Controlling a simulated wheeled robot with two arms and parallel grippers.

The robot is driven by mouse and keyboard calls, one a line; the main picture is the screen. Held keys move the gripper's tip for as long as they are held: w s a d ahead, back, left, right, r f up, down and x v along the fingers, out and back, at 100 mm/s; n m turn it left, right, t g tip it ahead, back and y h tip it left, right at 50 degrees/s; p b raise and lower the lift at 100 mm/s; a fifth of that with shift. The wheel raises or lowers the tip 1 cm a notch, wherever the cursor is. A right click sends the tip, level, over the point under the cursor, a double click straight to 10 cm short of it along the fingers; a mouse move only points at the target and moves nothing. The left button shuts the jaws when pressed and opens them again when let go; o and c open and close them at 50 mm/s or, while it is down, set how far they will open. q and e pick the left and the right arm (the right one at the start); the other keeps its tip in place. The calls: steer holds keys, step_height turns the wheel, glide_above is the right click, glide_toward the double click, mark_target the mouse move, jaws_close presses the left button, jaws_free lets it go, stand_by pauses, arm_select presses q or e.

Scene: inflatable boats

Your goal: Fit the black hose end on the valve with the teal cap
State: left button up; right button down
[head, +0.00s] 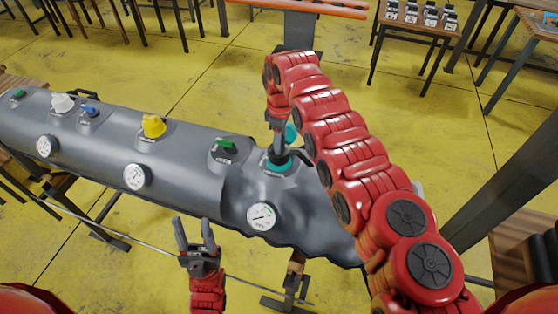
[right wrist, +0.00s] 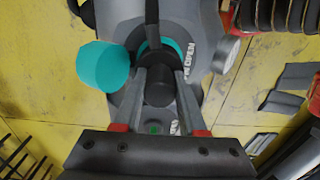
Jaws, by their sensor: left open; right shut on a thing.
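The teal-capped valve (head: 279,163) sits on the wrinkled right part of the grey boat tube. Its teal cap (right wrist: 103,67) hangs open, left of the valve's teal ring (right wrist: 178,46) in the right wrist view; part of the cap shows in the head view (head: 291,132). My right gripper (right wrist: 158,82) is shut on the black hose end (right wrist: 157,92), which is right at the valve and overlaps the ring. I cannot tell whether it is seated. The black hose (right wrist: 152,18) runs up from it. My left gripper (head: 195,236) is open and empty, in front of the tube.
The grey tube (head: 190,143) also carries a green valve (head: 224,143), a yellow valve (head: 153,126), a white valve (head: 62,102) and several round gauges. My right arm covers the tube's right end. Yellow floor and side tables (head: 420,28) lie around.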

steer(key=shift+f+b, duration=0.6)
steer(key=shift+f, duration=0.2)
stand_by(0.6)
steer(key=shift+m, duration=2.1)
steer(key=shift+s+a+f+m, duration=0.1)
steer(key=shift+f+m, duration=0.1)
steer(key=shift+m, duration=0.7)
steer(key=shift+r+m+b, duration=0.1)
steer(key=shift+m+b, duration=0.35)
steer(key=shift+m, duration=0.15)
steer(key=shift+r+m, duration=0.15)
steer(key=shift+m, duration=0.35)
